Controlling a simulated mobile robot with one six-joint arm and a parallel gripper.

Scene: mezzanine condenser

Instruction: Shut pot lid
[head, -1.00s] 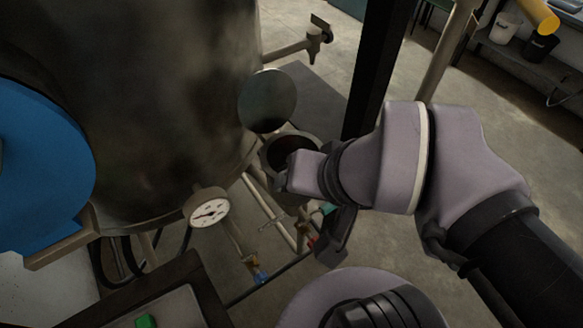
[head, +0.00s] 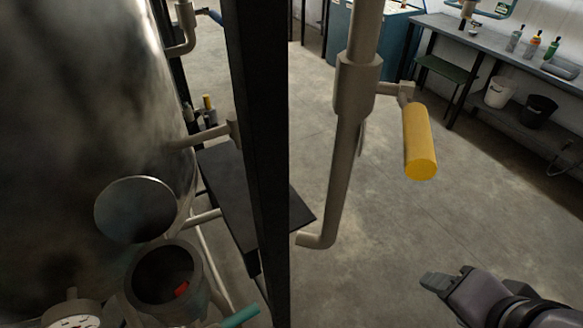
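The pot (head: 200,277) is a grey round vessel beside the large metal tank, at the lower left of the head view. Its mouth is uncovered, and something small and red shows inside. The pot lid (head: 137,209) is a round, dull metal disc standing tilted up at the pot's back edge, against the tank side. The hinge is hard to make out. My gripper (head: 438,282) is at the lower right, well apart from the pot and lid, over the floor. Its fingertips point left, and I cannot tell whether they are parted. Nothing is visibly held.
A black upright post (head: 262,170) stands between my gripper and the pot. A grey pipe (head: 345,150) with a yellow-handled valve (head: 420,142) hangs right of it. A pressure gauge (head: 72,318) is at the lower left. Open floor lies around my gripper; a workbench (head: 480,50) stands behind.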

